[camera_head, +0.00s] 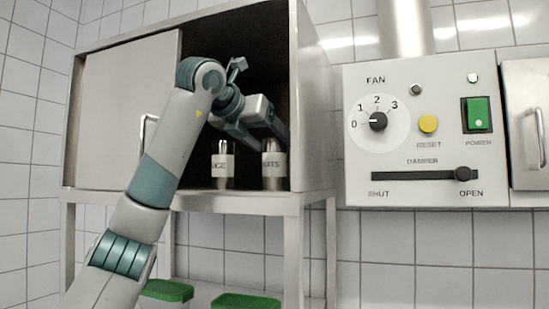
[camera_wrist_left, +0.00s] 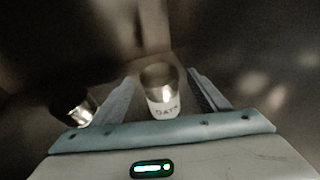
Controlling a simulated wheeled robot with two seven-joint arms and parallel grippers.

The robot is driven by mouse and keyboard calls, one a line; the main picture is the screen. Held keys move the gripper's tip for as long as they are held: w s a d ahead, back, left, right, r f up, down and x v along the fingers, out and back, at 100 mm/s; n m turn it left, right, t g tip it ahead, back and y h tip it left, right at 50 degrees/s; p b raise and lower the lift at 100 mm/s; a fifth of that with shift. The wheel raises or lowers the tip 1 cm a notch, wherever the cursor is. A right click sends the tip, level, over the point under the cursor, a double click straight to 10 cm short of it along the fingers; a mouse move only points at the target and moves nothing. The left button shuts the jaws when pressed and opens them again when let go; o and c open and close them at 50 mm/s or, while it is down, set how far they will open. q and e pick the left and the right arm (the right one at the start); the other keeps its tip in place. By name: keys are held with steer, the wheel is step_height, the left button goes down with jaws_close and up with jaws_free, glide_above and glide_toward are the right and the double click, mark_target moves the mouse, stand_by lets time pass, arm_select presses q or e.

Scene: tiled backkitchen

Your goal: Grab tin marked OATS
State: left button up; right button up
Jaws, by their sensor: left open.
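The tin marked OATS (camera_head: 273,172) stands upright near the right side of the open cupboard, its label partly readable and its top behind my gripper. My left gripper (camera_head: 268,143) reaches into the cupboard from the left, its fingers at the height of the tin's top. In the left wrist view the OATS tin (camera_wrist_left: 163,98) shows between the two spread fingers of the left gripper (camera_wrist_left: 161,78), with a gap on each side. The gripper is open and empty. My right gripper is out of view.
A second tin (camera_head: 222,168), its label ending in "CE", stands just left of the OATS tin. A sliding door (camera_head: 125,110) covers the cupboard's left part. The cupboard's right wall (camera_head: 312,110) is close. Green-lidded boxes (camera_head: 245,301) sit below.

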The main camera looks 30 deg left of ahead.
arm_select(q)
steer(key=shift+p+x, duration=0.35)
steer(key=shift+x, duration=0.9)
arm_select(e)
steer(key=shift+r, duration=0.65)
arm_select(q)
steer(key=shift+s, duration=0.1)
steer(key=shift+r, duration=0.1)
steer(key=c, duration=1.4)
steer(key=shift+r, duration=0.1)
steer(key=shift+r+b, duration=0.85)
steer(key=shift+r, duration=0.85)
steer(key=s+b, duration=0.7)
steer(key=s, duration=1.1)
steer(key=shift+d, duration=0.3)
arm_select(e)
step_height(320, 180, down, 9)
